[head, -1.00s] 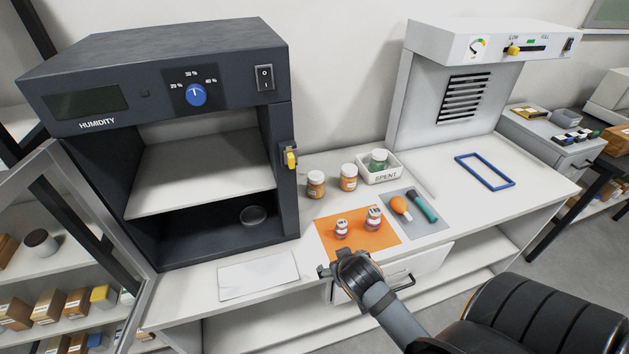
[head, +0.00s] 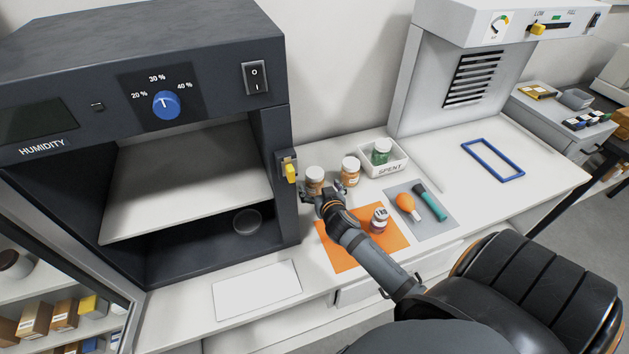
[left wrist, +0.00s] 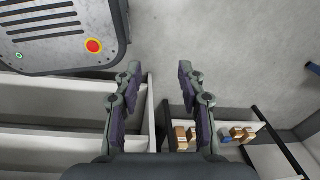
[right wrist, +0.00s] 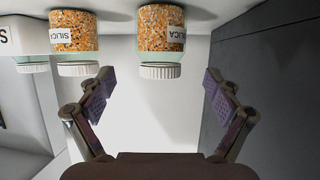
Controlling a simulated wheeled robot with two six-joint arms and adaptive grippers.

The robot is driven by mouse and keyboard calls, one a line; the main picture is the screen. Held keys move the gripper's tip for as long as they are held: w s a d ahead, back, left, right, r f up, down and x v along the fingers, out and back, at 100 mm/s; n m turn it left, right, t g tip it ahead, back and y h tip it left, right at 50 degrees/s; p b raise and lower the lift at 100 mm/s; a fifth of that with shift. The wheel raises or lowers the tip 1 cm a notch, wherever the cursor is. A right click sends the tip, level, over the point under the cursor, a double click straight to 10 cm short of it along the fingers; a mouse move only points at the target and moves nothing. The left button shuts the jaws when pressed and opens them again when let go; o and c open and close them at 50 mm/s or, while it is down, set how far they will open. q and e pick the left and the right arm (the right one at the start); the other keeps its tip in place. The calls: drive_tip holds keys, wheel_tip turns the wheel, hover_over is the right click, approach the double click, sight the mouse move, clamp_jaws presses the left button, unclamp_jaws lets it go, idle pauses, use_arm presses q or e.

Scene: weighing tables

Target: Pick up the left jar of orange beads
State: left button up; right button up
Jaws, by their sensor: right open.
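The left jar of orange beads (head: 314,174) stands on the bench beside the dark cabinet, its lower part hidden by my right gripper (head: 324,192). In the right wrist view, which is upside down, this jar (right wrist: 160,28) is ahead of the open fingers (right wrist: 158,80), its white lid pointing down in the picture. No finger clearly touches it. The right jar of orange beads (head: 350,170) stands close by and shows further left in the right wrist view (right wrist: 74,30). My left gripper (left wrist: 159,68) is open and empty over the floor, outside the head view.
The humidity cabinet (head: 272,185) stands close to the left of the jars. A white SPENT bin (head: 390,168) with a green jar is at their right. In front, an orange mat (head: 345,258) holds a small vial (head: 379,220); my right arm crosses the mat.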

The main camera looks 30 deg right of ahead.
sight(317, 182)
drive_tip(key=shift+w+d+f, duration=0.1)
drive_tip(key=shift+w+f, duration=0.05)
drive_tip(key=shift+w, duration=0.1)
drive_tip(key=shift+w+d+p, duration=0.25)
drive_tip(key=shift+w+p, duration=0.35)
drive_tip(key=shift+w, duration=0.2)
drive_tip(key=x, duration=0.3)
drive_tip(key=shift+w+f, duration=0.15)
drive_tip(key=shift+f, duration=0.2)
use_arm(q)
drive_tip(key=shift+w+d+r, duration=0.15)
drive_tip(key=shift+w+r, duration=0.3)
drive_tip(key=shift+w, duration=0.05)
drive_tip(key=shift+w+d+r, duration=0.15)
drive_tip(key=shift+w+r, duration=0.3)
drive_tip(key=shift+w, duration=0.05)
use_arm(e)
drive_tip(key=shift+c, duration=0.3)
drive_tip(key=shift+r, duration=0.1)
drive_tip(key=c, duration=1.5)
use_arm(q)
drive_tip(key=shift+s, duration=0.15)
